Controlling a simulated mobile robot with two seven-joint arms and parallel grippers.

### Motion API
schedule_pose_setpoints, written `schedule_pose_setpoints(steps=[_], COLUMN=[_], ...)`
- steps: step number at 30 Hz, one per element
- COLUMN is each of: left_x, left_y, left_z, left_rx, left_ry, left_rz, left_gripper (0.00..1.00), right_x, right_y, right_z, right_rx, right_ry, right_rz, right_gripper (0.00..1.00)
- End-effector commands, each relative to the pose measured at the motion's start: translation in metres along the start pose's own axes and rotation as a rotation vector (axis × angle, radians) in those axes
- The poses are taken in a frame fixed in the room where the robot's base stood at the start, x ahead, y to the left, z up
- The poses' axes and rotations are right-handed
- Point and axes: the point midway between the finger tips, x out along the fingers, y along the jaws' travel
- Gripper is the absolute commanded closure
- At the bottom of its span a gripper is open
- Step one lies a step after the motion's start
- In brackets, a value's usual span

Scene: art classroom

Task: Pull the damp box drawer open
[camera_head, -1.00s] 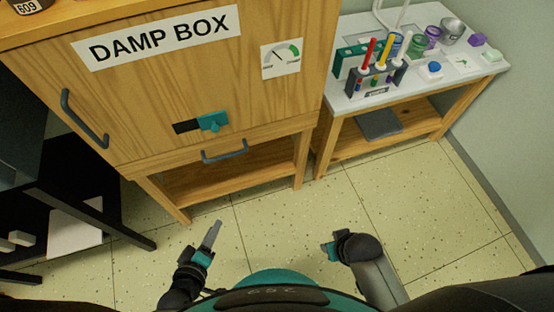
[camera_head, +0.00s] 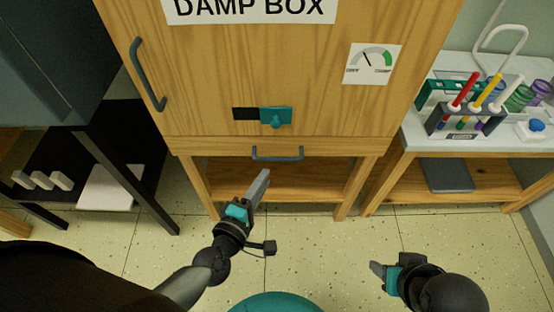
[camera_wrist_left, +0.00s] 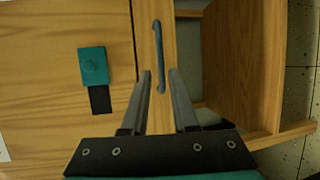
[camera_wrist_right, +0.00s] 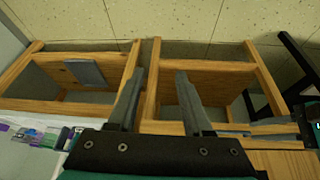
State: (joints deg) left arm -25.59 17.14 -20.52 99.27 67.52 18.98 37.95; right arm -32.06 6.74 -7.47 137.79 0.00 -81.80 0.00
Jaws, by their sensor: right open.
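The damp box (camera_head: 200,80) is a wooden cabinet in the middle of the head view. Its narrow drawer (camera_head: 340,147) runs along the bottom and looks shut, with a grey bar handle (camera_head: 277,154). My left gripper (camera_head: 262,178) is just below and in front of the handle, apart from it. In the left wrist view its fingers (camera_wrist_left: 160,82) are open and empty, with the handle (camera_wrist_left: 159,55) beyond and between the tips. My right gripper (camera_head: 378,268) is low at the right over the floor, open and empty in its wrist view (camera_wrist_right: 160,75).
A teal slide latch (camera_head: 275,117) and a door handle (camera_head: 147,75) are on the cabinet door above. A white-topped table (camera_head: 470,145) with pens and jars stands at the right. A dark stand (camera_head: 130,165) stands at the left. The floor between is clear.

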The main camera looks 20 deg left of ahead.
Motion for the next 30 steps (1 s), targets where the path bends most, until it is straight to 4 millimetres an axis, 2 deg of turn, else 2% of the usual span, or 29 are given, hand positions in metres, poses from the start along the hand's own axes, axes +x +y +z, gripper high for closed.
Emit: schedule_pose_setpoints(steps=[1,6,13,19,29,30], left_x=[0.012,0.044,0.074,0.087,0.089,0.089], left_y=[0.0,0.0,-0.001,-0.001,-0.001,-0.001], left_z=[0.0,0.0,0.0,0.0,0.0,0.0], left_rx=[-0.001,-0.001,0.001,0.001,0.002,0.002], left_ry=[0.002,0.001,0.0,-0.001,0.0,0.0], left_rz=[0.004,0.003,0.001,-0.001,-0.002,-0.002], left_gripper=[0.73,0.73,0.73,0.73,0.73,0.75], right_x=[-0.003,-0.01,0.003,0.006,0.007,0.007], right_y=[0.0,-0.002,-0.014,-0.019,-0.02,-0.02], right_z=[-0.001,-0.006,-0.02,-0.026,-0.028,-0.028], right_rx=[0.0,-0.003,-0.014,-0.016,-0.017,-0.017], right_ry=[0.008,0.043,0.152,0.203,0.214,0.214], right_rz=[0.001,-0.004,-0.035,-0.049,-0.052,-0.051], right_gripper=[0.5,0.5,0.5,0.5,0.5,0.5])
